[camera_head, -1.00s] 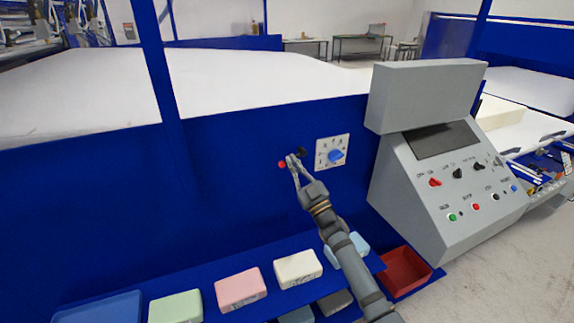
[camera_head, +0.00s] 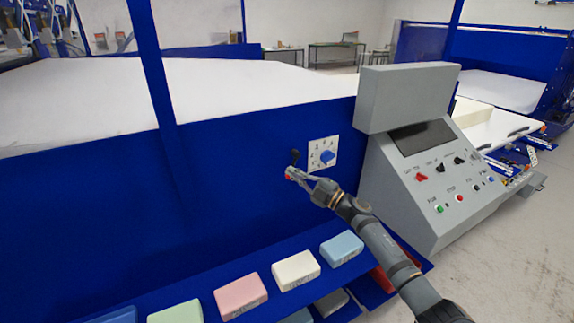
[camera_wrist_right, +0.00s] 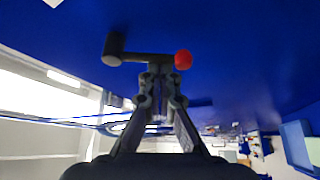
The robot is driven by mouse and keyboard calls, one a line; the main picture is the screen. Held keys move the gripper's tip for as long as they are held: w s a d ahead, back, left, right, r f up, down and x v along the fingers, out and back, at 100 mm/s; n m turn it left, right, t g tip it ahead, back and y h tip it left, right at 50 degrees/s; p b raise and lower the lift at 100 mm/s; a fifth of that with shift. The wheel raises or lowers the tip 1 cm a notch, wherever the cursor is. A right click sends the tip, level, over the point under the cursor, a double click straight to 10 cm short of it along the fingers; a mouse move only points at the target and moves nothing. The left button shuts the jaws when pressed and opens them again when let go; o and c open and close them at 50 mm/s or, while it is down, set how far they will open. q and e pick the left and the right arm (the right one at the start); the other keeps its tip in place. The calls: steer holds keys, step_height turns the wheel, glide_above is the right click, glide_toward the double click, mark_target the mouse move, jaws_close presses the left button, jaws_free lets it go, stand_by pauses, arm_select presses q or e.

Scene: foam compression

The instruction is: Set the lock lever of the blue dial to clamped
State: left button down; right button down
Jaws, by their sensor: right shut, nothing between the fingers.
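The blue dial (camera_head: 327,155) sits on a pale square plate with marks on the blue wall. Left of it is the lock lever, with a black pivot (camera_head: 295,155) and a red knob (camera_head: 288,177); its arm points mostly downward. My right gripper (camera_head: 293,173) is shut and empty, its fingertips at the lever near the red knob. In the right wrist view, the black lever (camera_wrist_right: 145,57) runs across just beyond the fingertips (camera_wrist_right: 162,75), with the red knob (camera_wrist_right: 183,60) at its right end. Contact is not clear. My left gripper is not in view.
A grey control console (camera_head: 420,160) with buttons and switches stands right of the dial. Below the wall, a blue shelf holds several coloured foam blocks, including a pink one (camera_head: 241,295). A red bin (camera_head: 382,279) is partly hidden behind my right arm.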

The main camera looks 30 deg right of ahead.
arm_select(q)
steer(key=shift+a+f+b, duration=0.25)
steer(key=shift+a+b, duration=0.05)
arm_select(e)
steer(key=shift+d+f+n+g, duration=0.3)
steer(key=shift+d+n+g, duration=0.2)
steer(key=shift+d+n, duration=0.4)
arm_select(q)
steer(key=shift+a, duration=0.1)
arm_select(e)
steer(key=shift+d, duration=0.1)
